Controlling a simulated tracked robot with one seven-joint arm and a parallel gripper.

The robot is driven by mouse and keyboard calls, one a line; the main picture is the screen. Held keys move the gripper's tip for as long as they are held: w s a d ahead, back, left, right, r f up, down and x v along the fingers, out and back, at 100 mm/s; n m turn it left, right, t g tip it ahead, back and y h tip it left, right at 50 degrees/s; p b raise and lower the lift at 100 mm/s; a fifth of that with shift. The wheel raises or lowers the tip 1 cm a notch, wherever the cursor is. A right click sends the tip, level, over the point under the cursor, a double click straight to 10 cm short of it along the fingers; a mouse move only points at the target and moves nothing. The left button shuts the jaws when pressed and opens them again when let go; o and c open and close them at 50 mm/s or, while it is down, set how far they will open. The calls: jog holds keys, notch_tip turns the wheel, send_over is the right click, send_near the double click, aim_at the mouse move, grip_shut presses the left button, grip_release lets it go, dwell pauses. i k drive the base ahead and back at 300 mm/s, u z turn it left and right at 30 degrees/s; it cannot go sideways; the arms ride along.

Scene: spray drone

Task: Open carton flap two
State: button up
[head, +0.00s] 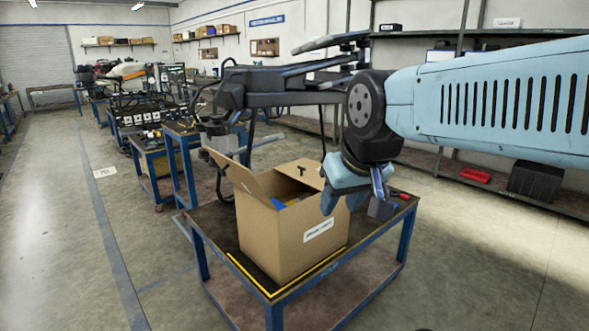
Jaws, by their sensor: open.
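The brown cardboard carton (265,240) stands on a dark-topped blue bench, with a white label on its right face. Its left flap (240,178) stands up and leans outward. Another flap (312,179) shows at the back, next to my gripper. Part of the carton's inside is visible, with something blue and dark in it. Which flap is number two, I cannot tell. My gripper (355,204) is open and empty, pointing down over the carton's right side. It hides the right rim and any flap there. Whether it touches the carton, I cannot tell.
The bench (222,232) has yellow edge marking at the front. A small red-handled item (400,195) lies at its right. A dark drone-like frame with arms (290,75) stands close behind the carton. Shelving lines the right wall. Floor at the left is clear.

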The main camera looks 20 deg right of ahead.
aim_at(312, 168)
jog(key=z, duration=0.05)
jog(key=i, duration=1)
jog(key=u, duration=0.1)
